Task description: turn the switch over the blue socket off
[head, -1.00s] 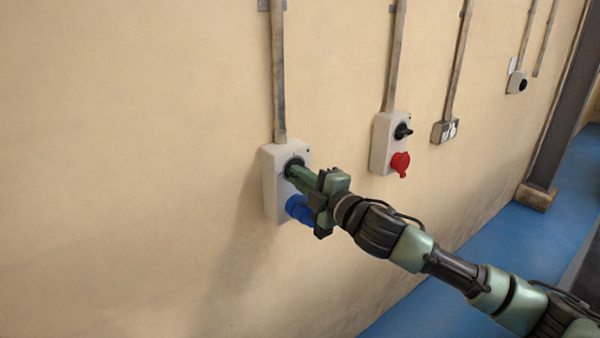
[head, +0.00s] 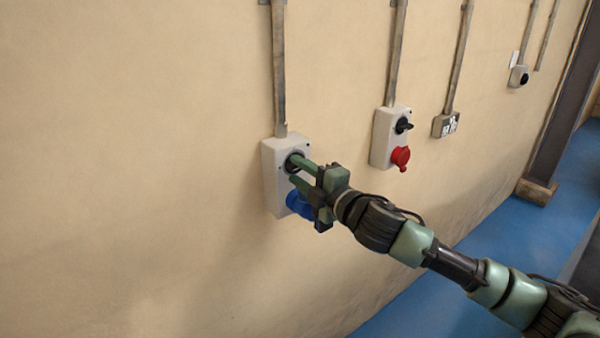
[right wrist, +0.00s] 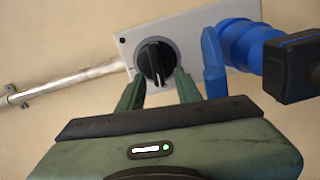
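The switch is a round black knob (head: 294,162) on the upper part of a pale grey wall box. The blue socket (head: 299,204) is below it, partly behind my right gripper. My right gripper (head: 299,172) is at the knob with its two green fingers apart. In the right wrist view the knob (right wrist: 155,62) sits between and just beyond the fingertips (right wrist: 159,75), with gaps beside its handle. The handle's ridge lies roughly crosswise to the conduit. The blue socket (right wrist: 232,45) shows to the right there. My left gripper is not in view.
A conduit (head: 279,70) runs up from the box (head: 272,185). The wall to the left is bare.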

